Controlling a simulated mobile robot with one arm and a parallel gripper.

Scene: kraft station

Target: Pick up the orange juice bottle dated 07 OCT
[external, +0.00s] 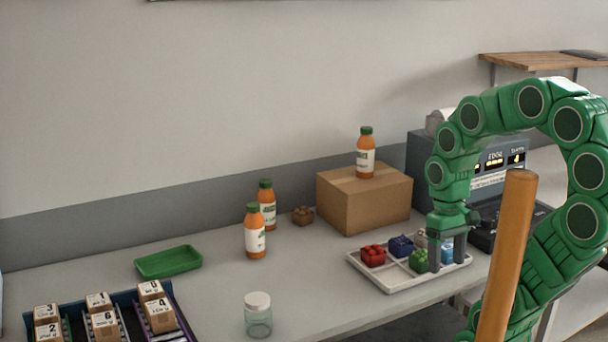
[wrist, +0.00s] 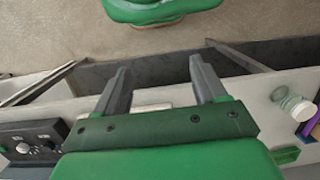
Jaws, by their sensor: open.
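Three orange juice bottles with green caps and white labels show in the external view. One bottle (external: 366,156) stands upright on a cardboard box (external: 350,205). A second bottle (external: 254,236) stands on the table, and a third bottle (external: 267,207) stands just behind it. The label dates are too small to read. My gripper (external: 447,258) points down over the white divided tray at the right, well away from all bottles. It is open and nothing shows between its fingers; the wrist view also shows the open fingers (wrist: 161,82). No bottle is recognisable in the wrist view.
The white tray (external: 384,285) holds red, blue and green pieces. A lidded glass jar (external: 258,318) stands near the table's front. A green tray (external: 168,262) and a dark bin with labelled boxes (external: 160,315) are at left.

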